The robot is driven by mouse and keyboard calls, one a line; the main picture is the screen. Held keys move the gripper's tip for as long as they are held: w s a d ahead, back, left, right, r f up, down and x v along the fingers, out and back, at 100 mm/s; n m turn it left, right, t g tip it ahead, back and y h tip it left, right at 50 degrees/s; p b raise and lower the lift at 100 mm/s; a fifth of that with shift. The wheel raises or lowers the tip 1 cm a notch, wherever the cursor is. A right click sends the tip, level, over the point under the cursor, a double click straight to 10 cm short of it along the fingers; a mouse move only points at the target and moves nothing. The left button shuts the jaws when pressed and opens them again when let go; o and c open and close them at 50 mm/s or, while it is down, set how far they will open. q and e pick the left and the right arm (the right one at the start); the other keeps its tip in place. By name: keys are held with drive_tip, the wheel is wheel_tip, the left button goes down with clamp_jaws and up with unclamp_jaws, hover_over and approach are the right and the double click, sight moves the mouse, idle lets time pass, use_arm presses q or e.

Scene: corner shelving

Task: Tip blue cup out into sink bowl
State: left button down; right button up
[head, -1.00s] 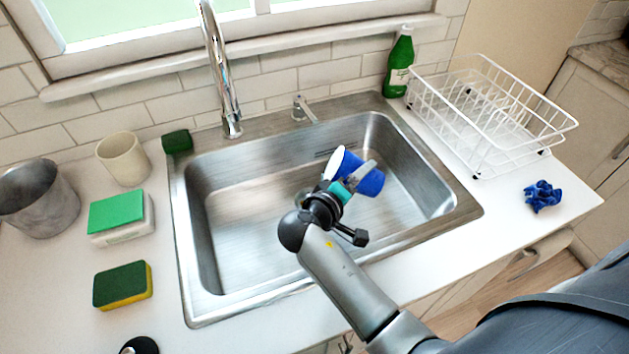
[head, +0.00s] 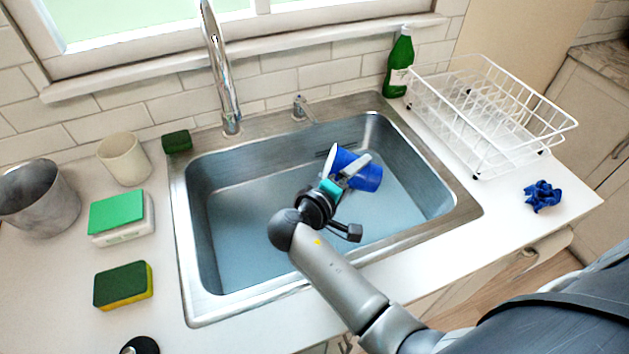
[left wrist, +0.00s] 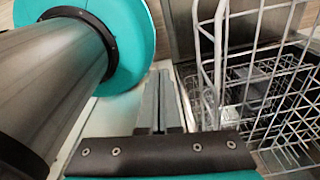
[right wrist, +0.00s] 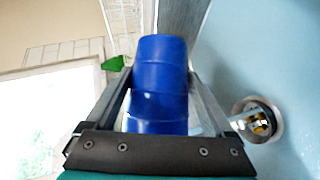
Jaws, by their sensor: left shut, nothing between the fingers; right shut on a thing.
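The blue cup (head: 366,176) is held over the right part of the sink bowl (head: 245,225). It lies tipped on its side in the head view, with its pale opening facing left. My right gripper (head: 350,172) is shut on the cup; its fingers lie along both sides of the cup (right wrist: 160,85) in the right wrist view. What is inside the cup is hidden. The bowl's floor looks smooth and bluish. My left gripper (left wrist: 160,108) is shut and empty, seen only in the left wrist view, near the white wire rack.
The faucet (head: 222,75) stands behind the bowl. The wire dish rack (head: 490,120), green bottle (head: 399,65) and blue crumpled cloth (head: 542,196) are right. A metal pot (head: 38,200), beige cup (head: 124,160) and several sponges, one green and yellow (head: 123,286), are left.

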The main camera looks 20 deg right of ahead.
drive_tip(key=shift+w+a+r+n+h, duration=0.25)
drive_tip(key=shift+a+r+n+h, duration=0.05)
drive_tip(key=shift+a, duration=0.05)
drive_tip(key=shift+a+r, duration=0.1)
drive_tip(key=shift+w, duration=0.1)
drive_tip(key=shift+a+r+n+h, duration=0.1)
drive_tip(key=shift+r+n+h, duration=0.15)
drive_tip(key=shift+n+h, duration=0.15)
